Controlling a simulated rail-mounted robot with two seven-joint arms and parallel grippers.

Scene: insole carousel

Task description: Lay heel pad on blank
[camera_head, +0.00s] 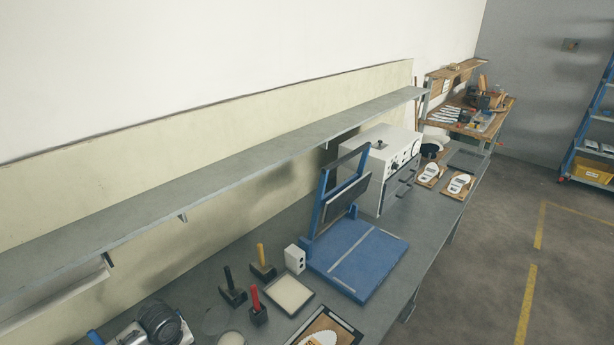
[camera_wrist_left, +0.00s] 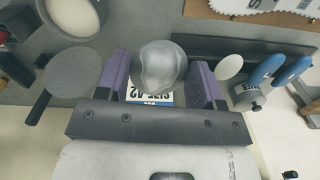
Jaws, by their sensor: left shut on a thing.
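In the left wrist view, my left gripper (camera_wrist_left: 162,88) has its two purple fingers on either side of a smooth grey rounded thing (camera_wrist_left: 160,66) and is shut on it. I cannot tell for sure whether this is the heel pad. A printed size label (camera_wrist_left: 150,98) shows just below it. A white blank (camera_wrist_left: 268,5) on a wooden board shows at the top right of that view, apart from the gripper. In the head view, a white insole shape (camera_head: 322,338) on a board is cut off by the bottom edge. My right gripper is in neither view.
A blue hinged press (camera_head: 355,258) stands on the grey bench beside hand stamps with black (camera_head: 228,278), yellow (camera_head: 261,256) and red (camera_head: 255,298) handles. A pale tray (camera_head: 290,294) lies near them. A long shelf (camera_head: 220,165) overhangs the bench. Blue handles (camera_wrist_left: 265,70) show right of the gripper.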

